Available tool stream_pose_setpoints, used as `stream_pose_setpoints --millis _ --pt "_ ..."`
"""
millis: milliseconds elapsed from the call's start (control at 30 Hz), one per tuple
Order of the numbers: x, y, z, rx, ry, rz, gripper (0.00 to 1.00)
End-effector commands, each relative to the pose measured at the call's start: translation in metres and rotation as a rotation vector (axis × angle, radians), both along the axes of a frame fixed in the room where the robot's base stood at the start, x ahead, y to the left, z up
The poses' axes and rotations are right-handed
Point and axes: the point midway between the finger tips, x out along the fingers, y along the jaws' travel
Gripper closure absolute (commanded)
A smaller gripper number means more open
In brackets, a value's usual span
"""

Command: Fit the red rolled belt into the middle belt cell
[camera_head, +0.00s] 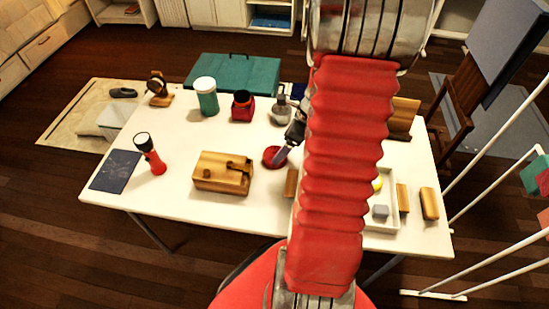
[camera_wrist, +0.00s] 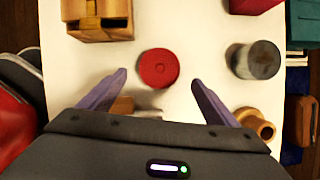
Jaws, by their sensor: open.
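The red rolled belt (camera_head: 275,157) is a small round disc on the white table. In the wrist view the belt (camera_wrist: 159,68) lies flat, with a ring and a small centre mark on its top. My gripper (camera_head: 284,154) is close by it in the head view, its tips partly overlapping the belt. In the wrist view my gripper (camera_wrist: 159,77) is open, one finger on each side of the belt with gaps to both. It holds nothing. I cannot make out the middle belt cell; my red arm hides part of the table.
A wooden box (camera_head: 220,178) stands left of the belt. A grey round item (camera_wrist: 257,60) is right of the belt. A white tray (camera_head: 383,241) sits right of my arm.

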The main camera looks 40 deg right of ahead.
Motion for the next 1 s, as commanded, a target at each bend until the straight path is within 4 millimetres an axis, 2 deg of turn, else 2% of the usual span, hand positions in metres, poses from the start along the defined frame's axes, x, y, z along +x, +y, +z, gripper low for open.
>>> stream_pose_setpoints --millis 267,700,1000 --pt "0.0 0.0 -0.001 0.0 0.0 0.0 0.17" --pt "0.014 0.009 -0.042 0.001 0.001 0.002 0.17" --pt "0.017 0.01 -0.048 -0.001 0.0 0.0 0.17"
